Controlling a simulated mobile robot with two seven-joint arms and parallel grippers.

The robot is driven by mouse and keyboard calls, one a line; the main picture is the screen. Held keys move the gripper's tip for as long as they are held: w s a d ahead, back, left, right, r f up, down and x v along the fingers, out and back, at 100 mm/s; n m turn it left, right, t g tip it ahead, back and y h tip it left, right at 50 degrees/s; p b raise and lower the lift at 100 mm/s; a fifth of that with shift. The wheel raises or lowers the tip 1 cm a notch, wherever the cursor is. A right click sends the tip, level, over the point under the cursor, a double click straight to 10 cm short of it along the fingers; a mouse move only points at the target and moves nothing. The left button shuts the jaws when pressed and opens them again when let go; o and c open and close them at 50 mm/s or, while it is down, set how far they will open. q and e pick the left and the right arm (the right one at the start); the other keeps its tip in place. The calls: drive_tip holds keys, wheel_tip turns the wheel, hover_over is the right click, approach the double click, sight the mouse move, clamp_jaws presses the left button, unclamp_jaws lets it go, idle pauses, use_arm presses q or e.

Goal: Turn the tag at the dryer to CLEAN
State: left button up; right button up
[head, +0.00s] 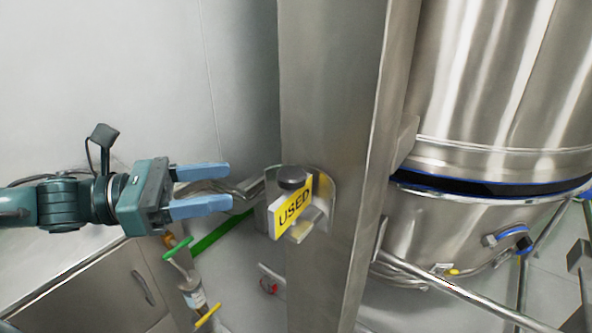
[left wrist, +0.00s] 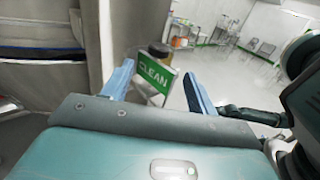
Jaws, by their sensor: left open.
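The tag (head: 293,207) hangs on a bracket on the steel column (head: 335,120), under a dark round knob (head: 292,177). In the head view its yellow face reads USED. In the left wrist view the tag (left wrist: 154,74) shows a green face reading CLEAN, with the knob (left wrist: 158,50) above it. My left gripper (head: 230,186) is open, its two blue fingers pointing right toward the tag, apart from it by a short gap. In the left wrist view the tag shows between the fingers of my left gripper (left wrist: 158,82), beyond them. My right gripper is not seen.
The steel dryer vessel (head: 480,220) with a dark blue seam stands right of the column. Pipes with a green handle (head: 213,238) and a yellow handle (head: 207,316) run below my left gripper. A cabinet (head: 100,290) stands at lower left.

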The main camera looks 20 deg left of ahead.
sight(291, 173)
use_arm(q)
drive_tip(key=p+x, duration=0.3)
drive_tip(key=x, duration=0.2)
drive_tip(key=p+x, duration=0.4)
drive_tip(key=x, duration=0.1)
drive_tip(key=shift+r, duration=0.2)
drive_tip(key=shift+w+d+f, duration=0.2)
drive_tip(key=shift+w+d, duration=0.15)
drive_tip(key=shift+d, duration=0.2)
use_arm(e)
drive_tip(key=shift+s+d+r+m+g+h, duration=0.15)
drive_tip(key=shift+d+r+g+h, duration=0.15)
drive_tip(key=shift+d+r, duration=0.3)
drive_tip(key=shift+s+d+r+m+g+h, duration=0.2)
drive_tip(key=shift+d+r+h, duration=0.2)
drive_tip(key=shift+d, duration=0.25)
use_arm(q)
drive_tip(key=c, duration=1)
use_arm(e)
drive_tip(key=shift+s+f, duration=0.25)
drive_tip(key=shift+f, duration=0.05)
